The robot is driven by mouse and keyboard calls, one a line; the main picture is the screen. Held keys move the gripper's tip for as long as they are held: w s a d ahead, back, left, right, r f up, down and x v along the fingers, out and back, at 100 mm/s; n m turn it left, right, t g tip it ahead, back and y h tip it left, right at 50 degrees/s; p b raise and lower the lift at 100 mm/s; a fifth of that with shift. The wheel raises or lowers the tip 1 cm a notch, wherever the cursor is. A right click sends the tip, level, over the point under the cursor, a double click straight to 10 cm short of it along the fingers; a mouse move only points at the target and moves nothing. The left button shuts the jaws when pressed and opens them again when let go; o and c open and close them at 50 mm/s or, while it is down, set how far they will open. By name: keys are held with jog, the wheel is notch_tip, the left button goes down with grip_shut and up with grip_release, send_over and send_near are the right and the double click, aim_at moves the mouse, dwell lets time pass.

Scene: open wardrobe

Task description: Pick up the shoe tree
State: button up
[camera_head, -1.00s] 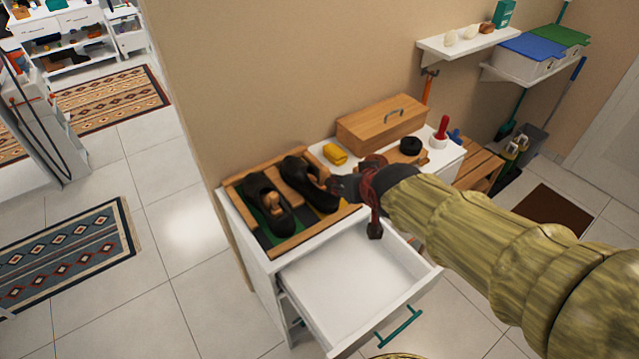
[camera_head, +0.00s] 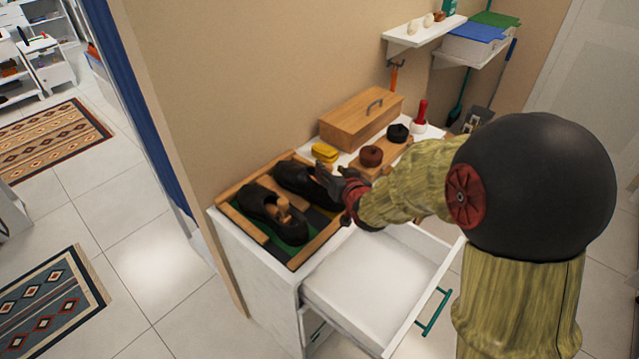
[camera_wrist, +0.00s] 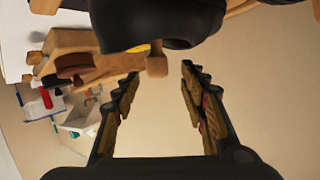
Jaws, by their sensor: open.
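Two dark shoes lie in a wooden-edged tray on the white cabinet in the head view. A wooden shoe tree (camera_head: 283,208) sits in the nearer left shoe (camera_head: 262,203). My gripper (camera_head: 322,170) is over the heel end of the farther right shoe (camera_head: 292,178) and partly hides it. In the wrist view my gripper (camera_wrist: 157,78) is open and empty. A wooden knob (camera_wrist: 157,65), seemingly of a shoe tree, shows just ahead between its fingertips. It stands out below a black shoe (camera_wrist: 165,22). I cannot tell whether the fingers touch it.
A yellow sponge (camera_head: 325,152), a wooden box (camera_head: 360,118) and a brush block with round tins (camera_head: 371,157) stand behind my gripper. An open white drawer (camera_head: 370,285) juts out below. A wall shelf (camera_head: 415,38) hangs above.

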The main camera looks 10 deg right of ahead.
aim_at(330, 169)
jog(key=x, duration=0.2)
jog(key=b+x, duration=0.1)
jog(key=shift+w+d+f, duration=0.1)
jog(key=shift+w+f, duration=0.1)
jog(key=shift+f, duration=0.3)
jog(key=shift+w, duration=0.25)
jog(key=shift+c, duration=0.7)
grip_shut()
jog(key=shift+r, duration=0.1)
